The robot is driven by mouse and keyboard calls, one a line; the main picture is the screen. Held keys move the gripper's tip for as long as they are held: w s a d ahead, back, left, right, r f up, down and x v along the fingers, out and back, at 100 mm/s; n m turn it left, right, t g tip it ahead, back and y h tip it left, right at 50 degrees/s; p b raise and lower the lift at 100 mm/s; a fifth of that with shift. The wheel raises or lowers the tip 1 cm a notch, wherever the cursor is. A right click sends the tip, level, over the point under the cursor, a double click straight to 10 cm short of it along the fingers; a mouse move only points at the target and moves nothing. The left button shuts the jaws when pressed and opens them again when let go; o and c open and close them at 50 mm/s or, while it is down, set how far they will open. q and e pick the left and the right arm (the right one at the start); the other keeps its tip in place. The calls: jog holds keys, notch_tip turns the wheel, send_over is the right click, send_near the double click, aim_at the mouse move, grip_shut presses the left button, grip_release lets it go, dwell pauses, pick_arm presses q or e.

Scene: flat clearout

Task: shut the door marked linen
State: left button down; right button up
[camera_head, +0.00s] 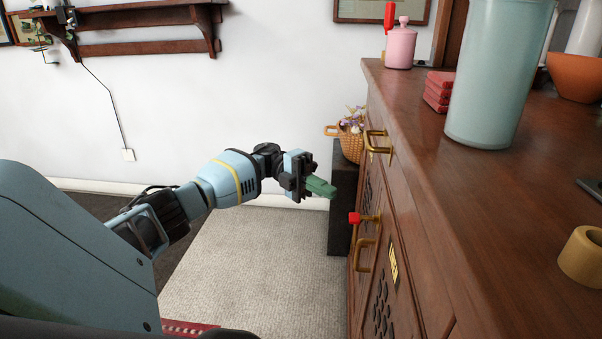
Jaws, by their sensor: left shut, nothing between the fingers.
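A brown wooden cabinet (480,210) fills the right side, its carved front seen at a steep angle. A small yellow label (393,266) is on a front panel, too small and slanted to read. A brass handle (364,255) is beside it, and another brass handle (376,142) is higher up. A red-tipped brass knob or lever (357,218) sticks out between them. I cannot tell how far any door stands open. My left gripper (320,187) is shut and empty, left of the cabinet front and apart from it. My right gripper is not in view.
On the cabinet top stand a large pale-blue cylinder (500,75), a pink pot (400,46), red stacked items (438,90), an orange bowl (577,77) and a tan ring (581,256). A flower basket (350,140) sits on a dark stand (340,205) behind. Carpet (255,270) before the cabinet is clear.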

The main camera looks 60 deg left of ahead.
pick_arm(q)
jog(key=a+b, duration=0.1)
jog(key=a, duration=0.5)
jog(key=shift+s+b, duration=0.4)
jog(key=shift+s, duration=0.05)
